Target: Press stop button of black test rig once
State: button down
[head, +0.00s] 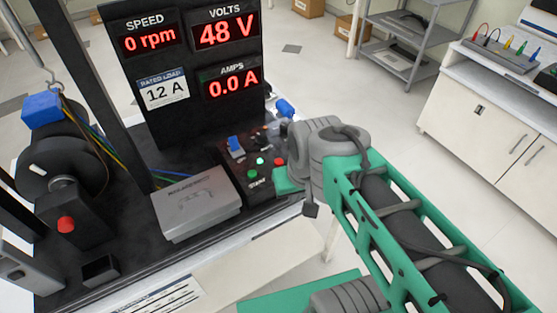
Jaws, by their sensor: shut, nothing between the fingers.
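The black test rig (200,115) stands in the left half of the head view. Its small control panel has a red button (279,161), which looks like the stop button, though its label cannot be read. A green start button (252,175) is left of it, with START printed below. A blue switch (235,146) is further back. My gripper (272,143) shows only as a dark shape at the panel's back right, beside my grey wrist. Its fingertips are hard to make out against the black panel; it appears empty, and I cannot tell if it touches anything.
The rig's displays (190,60) read 0 rpm, 48 V and 0.0 A. A grey box (195,208) sits left of the panel. Another red button (66,224) is on the dark unit at far left. A white cabinet (480,130) and grey shelf (400,60) stand right.

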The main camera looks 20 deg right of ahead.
aim_at(278, 162)
jog(key=k, duration=1.35)
jog(key=u, duration=0.35)
jog(key=i, duration=0.4)
jog(key=u, duration=0.75)
jog(key=i, duration=1.1)
jog(key=z, duration=0.65)
